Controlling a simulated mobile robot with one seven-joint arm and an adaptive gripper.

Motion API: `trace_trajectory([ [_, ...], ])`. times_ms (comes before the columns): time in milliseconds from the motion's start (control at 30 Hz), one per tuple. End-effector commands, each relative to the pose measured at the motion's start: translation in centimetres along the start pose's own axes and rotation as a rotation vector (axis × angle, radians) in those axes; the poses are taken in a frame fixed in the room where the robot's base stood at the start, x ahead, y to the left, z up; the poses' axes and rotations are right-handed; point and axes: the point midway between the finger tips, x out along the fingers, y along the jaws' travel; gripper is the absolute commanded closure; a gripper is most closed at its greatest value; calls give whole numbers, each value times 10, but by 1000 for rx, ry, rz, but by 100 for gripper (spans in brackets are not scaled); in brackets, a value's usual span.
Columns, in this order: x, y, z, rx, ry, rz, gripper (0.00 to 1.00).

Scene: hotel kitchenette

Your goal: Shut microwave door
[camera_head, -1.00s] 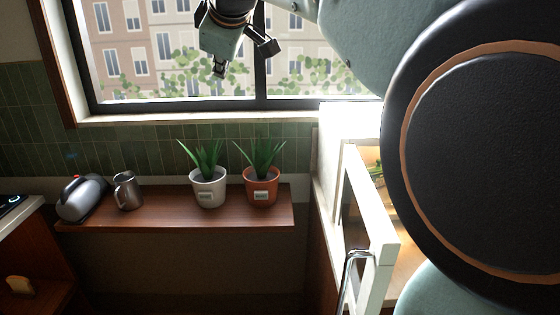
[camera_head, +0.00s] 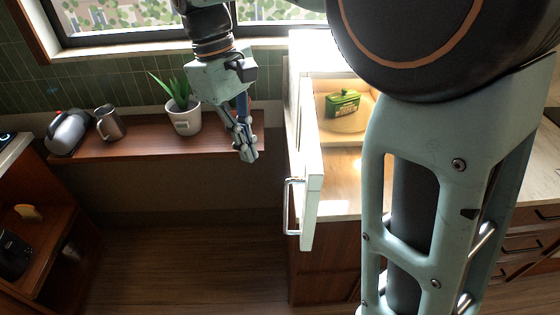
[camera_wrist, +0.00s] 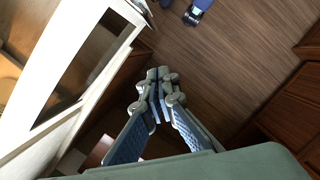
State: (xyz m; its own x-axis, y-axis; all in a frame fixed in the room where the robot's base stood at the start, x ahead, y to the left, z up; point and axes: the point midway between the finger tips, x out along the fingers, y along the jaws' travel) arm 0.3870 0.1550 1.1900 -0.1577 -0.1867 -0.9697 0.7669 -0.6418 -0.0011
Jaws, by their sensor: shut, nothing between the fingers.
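The white microwave (camera_head: 308,68) stands on the counter right of the window shelf. Its door (camera_head: 312,185) is open and swung out toward me, with a curved metal handle (camera_head: 289,205) on its left side. The lit inside holds a green box on a round plate. My gripper (camera_head: 250,158) is shut and empty, left of the door and apart from it, in front of the shelf. In the wrist view the gripper (camera_wrist: 157,75) points down over the floor, with the door (camera_wrist: 75,65) at its left.
The wooden shelf (camera_head: 150,145) carries a potted plant (camera_head: 183,118), a metal mug (camera_head: 109,124) and a silver kettle (camera_head: 68,132). A green box (camera_head: 342,103) sits in the microwave. Open floor (camera_head: 190,255) lies below the shelf. My arm hides part of the counter.

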Motion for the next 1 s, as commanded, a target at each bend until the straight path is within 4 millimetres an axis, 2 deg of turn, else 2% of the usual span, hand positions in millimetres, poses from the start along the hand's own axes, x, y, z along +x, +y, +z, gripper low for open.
trace_trajectory([
  [167, 23, 0, 1, 0, -4, -1, 100],
  [533, 102, 0, 1, 0, -3, -2, 100],
  [700, 102, 1, 25, 3, 2, 1, 100],
  [1000, 107, 1, 38, 0, 3, 1, 100],
])
